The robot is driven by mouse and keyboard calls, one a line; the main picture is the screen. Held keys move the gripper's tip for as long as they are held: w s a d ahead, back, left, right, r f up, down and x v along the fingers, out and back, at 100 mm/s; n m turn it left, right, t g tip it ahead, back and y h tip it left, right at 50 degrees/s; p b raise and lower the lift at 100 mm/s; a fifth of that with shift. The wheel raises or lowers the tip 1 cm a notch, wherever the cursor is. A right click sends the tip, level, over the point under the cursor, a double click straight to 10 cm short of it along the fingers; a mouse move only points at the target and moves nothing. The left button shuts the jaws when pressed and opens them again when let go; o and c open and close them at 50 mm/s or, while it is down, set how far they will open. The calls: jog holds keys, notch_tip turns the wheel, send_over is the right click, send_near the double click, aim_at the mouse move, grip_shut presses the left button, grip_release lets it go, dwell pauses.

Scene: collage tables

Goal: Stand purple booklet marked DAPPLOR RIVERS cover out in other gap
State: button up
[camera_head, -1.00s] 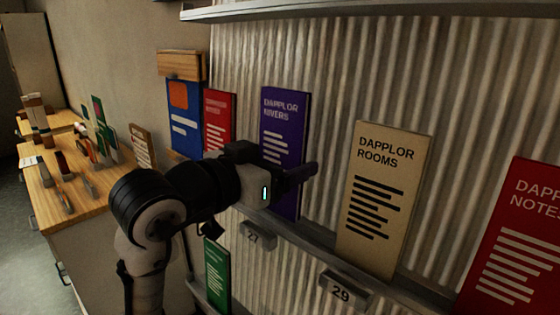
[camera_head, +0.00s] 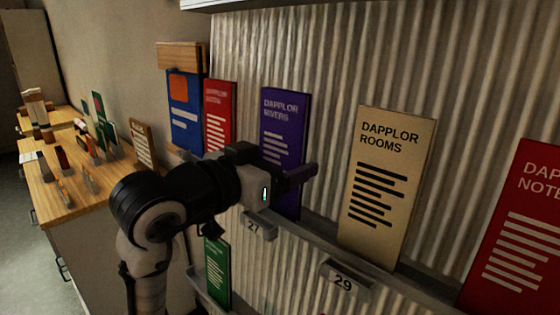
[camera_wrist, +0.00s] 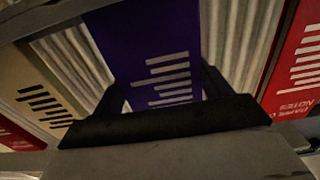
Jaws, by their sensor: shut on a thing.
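The purple booklet marked DAPPLOR RIVERS (camera_head: 283,112) stands upright, cover out, against the corrugated wall at the shelf ledge. My gripper (camera_head: 300,176) is shut on its lower part. In the wrist view the purple booklet (camera_wrist: 150,45) lies between my fingers, with its white lines showing. It stands between a red booklet (camera_head: 220,115) on the left and a tan DAPPLOR ROOMS booklet (camera_head: 388,185) on the right. My gripper hides part of its lower cover, and I cannot tell whether its bottom edge touches the ledge.
The ledge (camera_head: 318,231) carries tags 27 (camera_head: 257,225) and 29 (camera_head: 344,282). A larger red booklet (camera_head: 515,235) stands at far right. A blue booklet (camera_head: 184,115) is at left, and a green one (camera_head: 216,270) stands lower. A wooden counter (camera_head: 75,215) with several items is at far left.

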jog(key=o, duration=1.1)
jog(key=shift+c, duration=0.2)
jog(key=b+v, duration=0.4)
jog(key=v, duration=0.9)
jog(key=shift+s+a, duration=0.25)
jog(key=shift+s, duration=0.05)
